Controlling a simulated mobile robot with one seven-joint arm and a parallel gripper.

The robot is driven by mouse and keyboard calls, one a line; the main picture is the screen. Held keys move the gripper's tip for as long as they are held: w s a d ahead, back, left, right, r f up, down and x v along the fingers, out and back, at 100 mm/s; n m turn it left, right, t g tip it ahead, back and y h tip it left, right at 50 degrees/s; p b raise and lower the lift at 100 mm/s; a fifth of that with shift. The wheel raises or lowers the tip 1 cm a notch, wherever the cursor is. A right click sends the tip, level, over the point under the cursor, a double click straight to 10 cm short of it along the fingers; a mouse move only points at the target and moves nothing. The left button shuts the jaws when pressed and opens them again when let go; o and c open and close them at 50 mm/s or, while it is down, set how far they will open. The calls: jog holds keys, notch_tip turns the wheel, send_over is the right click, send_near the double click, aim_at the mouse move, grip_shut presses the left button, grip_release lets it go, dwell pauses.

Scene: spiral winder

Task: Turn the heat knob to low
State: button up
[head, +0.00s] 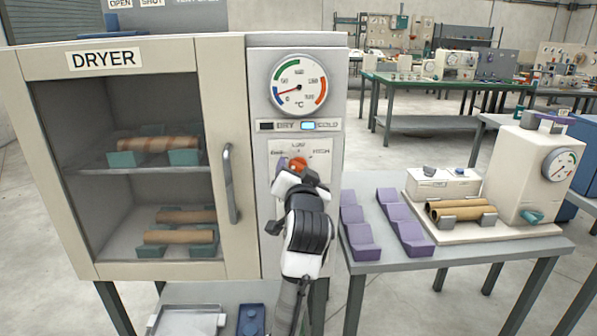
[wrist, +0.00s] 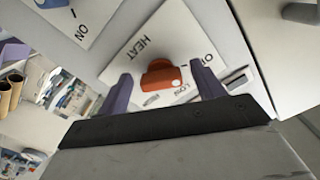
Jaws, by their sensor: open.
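The orange heat knob (head: 298,163) sits on a pale plate on the dryer's control column, below the gauge. In the head view LOW is printed above it and HIGH to its right. The knob (wrist: 162,78) also shows in the wrist view, with HEAT and LOW printed around it. I cannot tell which mark the knob points at. My gripper (wrist: 160,72) is open, with one purple finger on each side of the knob and a visible gap on both sides. In the head view my gripper (head: 294,172) partly covers the plate below the knob.
The dryer's gauge (head: 299,85) has its needle near the blue low end, and the COLD lamp (head: 308,126) is lit. The dryer door handle (head: 231,183) stands out to the left. A table with purple holders (head: 400,222) is close on the right.

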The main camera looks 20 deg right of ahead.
jog(key=c, duration=1)
jog(key=shift+m, duration=0.3)
jog(key=m, duration=0.3)
jog(key=m+p, duration=0.1)
jog(key=m, duration=0.7)
jog(key=shift+a+r+p, duration=0.2)
jog(key=shift+r+p, duration=0.05)
jog(key=shift+p, duration=0.05)
jog(key=o, duration=1)
